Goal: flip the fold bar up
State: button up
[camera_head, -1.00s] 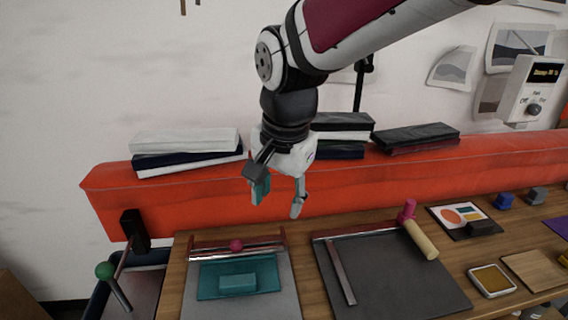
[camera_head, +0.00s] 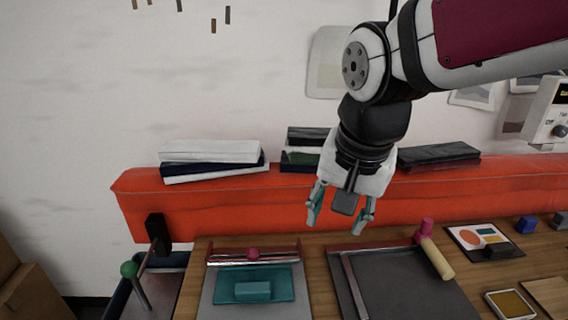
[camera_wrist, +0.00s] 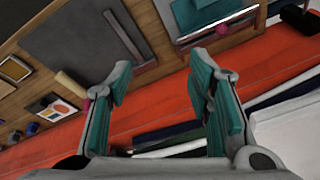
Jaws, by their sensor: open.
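What looks like the fold bar (camera_head: 228,260) is a shiny metal bar with a round pink knob (camera_head: 253,254), lying low across the back of a grey board (camera_head: 207,303) between red end brackets. In the wrist view the bar (camera_wrist: 205,33) and knob (camera_wrist: 222,28) show at the top, beyond the right finger. A teal sheet (camera_head: 226,289) with a teal block (camera_head: 253,291) on it lies just in front. My gripper (camera_head: 336,226) is open and empty, pointing down, above and to the right of the bar, touching nothing. It also shows in the wrist view (camera_wrist: 161,60).
An orange padded ledge (camera_head: 230,208) bearing stacks of folded cloth (camera_head: 215,152) runs behind the table. A green-knobbed lever (camera_head: 129,269) stands at left.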

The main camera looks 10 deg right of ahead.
jog(key=shift+w+f, duration=0.1)
jog(key=c, duration=0.4)
jog(key=w+d+f+m+g+y, duration=0.1)
jog(key=w+f+m, duration=0.1)
jog(key=w+f, duration=0.1)
jog(key=w+f+m+g+y+b, duration=0.1)
jog(key=w+f+m, duration=0.1)
jog(key=f, duration=0.2)
jog(key=w+d+f+m+g+y, duration=0.1)
jog(key=w+f+m+g, duration=0.1)
jog(key=w+f, duration=0.1)
jog(key=shift+w+d+f+m+y, duration=0.3)
jog(key=shift+f+m+y, duration=0.1)
jog(key=shift+f, duration=0.05)
grip_shut()
jog(key=m+y+b, duration=0.1)
jog(key=m+y, duration=0.3)
jog(key=m, duration=0.2)
send_near(303, 271)
jog(key=v, duration=0.4)
jog(key=x, duration=1)
